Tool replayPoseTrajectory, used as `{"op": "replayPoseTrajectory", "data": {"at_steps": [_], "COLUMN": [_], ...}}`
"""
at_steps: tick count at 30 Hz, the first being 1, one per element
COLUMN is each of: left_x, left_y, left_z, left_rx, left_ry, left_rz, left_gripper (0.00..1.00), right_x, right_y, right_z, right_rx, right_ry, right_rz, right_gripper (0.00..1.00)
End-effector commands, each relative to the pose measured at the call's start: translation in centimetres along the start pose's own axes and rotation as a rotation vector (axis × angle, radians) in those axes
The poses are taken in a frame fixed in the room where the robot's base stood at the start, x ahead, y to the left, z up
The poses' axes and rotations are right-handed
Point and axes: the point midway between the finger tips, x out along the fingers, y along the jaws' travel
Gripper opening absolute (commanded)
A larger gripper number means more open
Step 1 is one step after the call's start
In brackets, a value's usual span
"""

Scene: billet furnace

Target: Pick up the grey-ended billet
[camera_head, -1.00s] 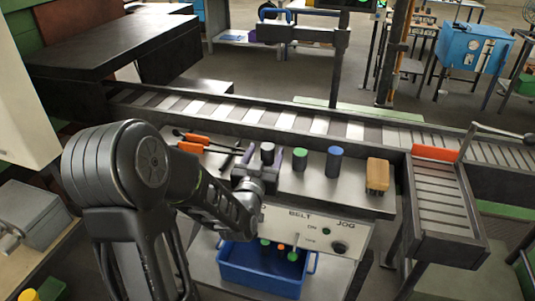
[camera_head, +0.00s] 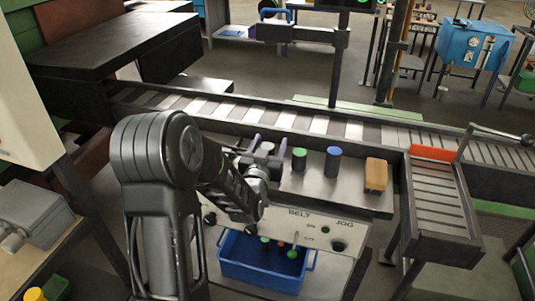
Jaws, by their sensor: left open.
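The grey-ended billet (camera_head: 267,148) stands upright on the grey shelf in front of the belt, its pale grey top showing. My left gripper (camera_head: 266,152) is open, with one finger on each side of this billet as seen from the head. I cannot tell whether either finger touches it, and its lower part is hidden by the gripper. The green-ended billet (camera_head: 299,159) and the blue-ended billet (camera_head: 333,161) stand upright to the right. My right gripper is not in view.
A tan block (camera_head: 376,175) stands at the shelf's right end. The slatted conveyor (camera_head: 280,119) runs behind. Below are the BELT/JOG panel (camera_head: 318,232) and a blue bin (camera_head: 262,276) with coloured-ended pieces. A roller branch (camera_head: 441,205) lies right, with an orange bar (camera_head: 432,153).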

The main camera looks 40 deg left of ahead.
Motion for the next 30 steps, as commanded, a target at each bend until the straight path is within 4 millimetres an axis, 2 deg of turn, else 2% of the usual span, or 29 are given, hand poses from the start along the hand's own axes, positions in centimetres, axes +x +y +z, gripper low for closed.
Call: {"op": "replayPoseTrajectory", "data": {"at_steps": [2,23,30], "left_x": [-0.01,-0.01,-0.01], "left_y": [0.0,0.0,0.0], "left_z": [-0.01,-0.01,-0.01], "left_rx": [0.0,0.0,0.0], "left_ry": [0.0,0.0,0.0], "left_rz": [0.0,0.0,0.0], "left_gripper": [0.59,0.02,0.0], "right_x": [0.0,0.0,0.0], "right_y": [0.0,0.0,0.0], "right_z": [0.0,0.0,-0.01], "right_rx": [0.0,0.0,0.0], "right_ry": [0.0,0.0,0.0], "right_rz": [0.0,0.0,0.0], "right_gripper": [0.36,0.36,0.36]}}
